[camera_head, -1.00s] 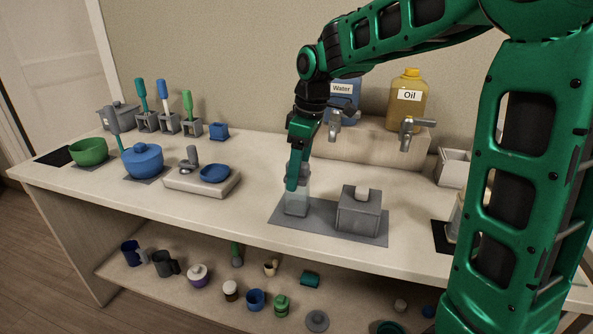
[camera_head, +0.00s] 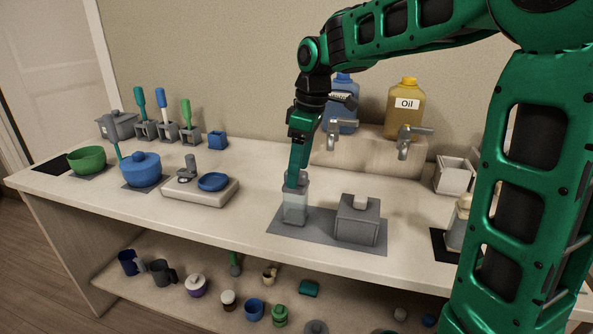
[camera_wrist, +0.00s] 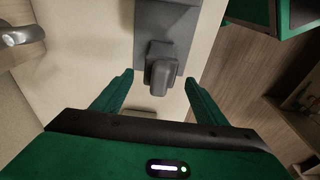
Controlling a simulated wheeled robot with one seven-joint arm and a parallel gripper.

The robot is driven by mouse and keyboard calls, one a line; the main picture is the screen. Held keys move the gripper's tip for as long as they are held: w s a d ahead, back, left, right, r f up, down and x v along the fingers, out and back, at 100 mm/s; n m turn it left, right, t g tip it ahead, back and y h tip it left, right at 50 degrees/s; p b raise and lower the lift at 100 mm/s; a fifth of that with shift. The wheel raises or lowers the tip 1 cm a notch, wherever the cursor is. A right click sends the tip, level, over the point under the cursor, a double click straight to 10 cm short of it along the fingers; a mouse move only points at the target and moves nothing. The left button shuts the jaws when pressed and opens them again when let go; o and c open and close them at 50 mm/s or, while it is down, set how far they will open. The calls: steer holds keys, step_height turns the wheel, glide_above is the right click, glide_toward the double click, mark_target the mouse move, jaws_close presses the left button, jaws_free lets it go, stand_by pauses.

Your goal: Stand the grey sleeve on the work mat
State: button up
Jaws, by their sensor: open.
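A pale grey upright sleeve (camera_head: 294,207) stands on the left part of the grey work mat (camera_head: 318,238). It looks lighter at the top, and a darker grey piece shows above it by the fingers. My gripper (camera_head: 295,178) points down just over the sleeve, open. In the wrist view, a grey rounded block-like piece (camera_wrist: 161,74) shows between the spread fingertips (camera_wrist: 159,78), with gaps on both sides. I cannot tell how much of it is the sleeve.
A grey box with a pale knob (camera_head: 357,220) stands on the mat to the right. A blue dish (camera_head: 212,181) and a blue lidded pot (camera_head: 142,170) are to the left. Taps and an oil bottle (camera_head: 404,107) stand behind.

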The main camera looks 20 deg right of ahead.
steer(key=shift+s+d+r, duration=0.1)
steer(key=shift+d+r, duration=0.05)
steer(key=shift+r, duration=0.95)
steer(key=shift+s+d+r, duration=0.1)
steer(key=shift+r, duration=0.95)
step_height(320, 180, up, 10)
steer(key=d, duration=0.1)
steer(key=shift+s+d+r, duration=0.15)
steer(key=shift+s+r, duration=0.05)
steer(key=shift+s, duration=0.2)
steer(key=shift+s, duration=0.1)
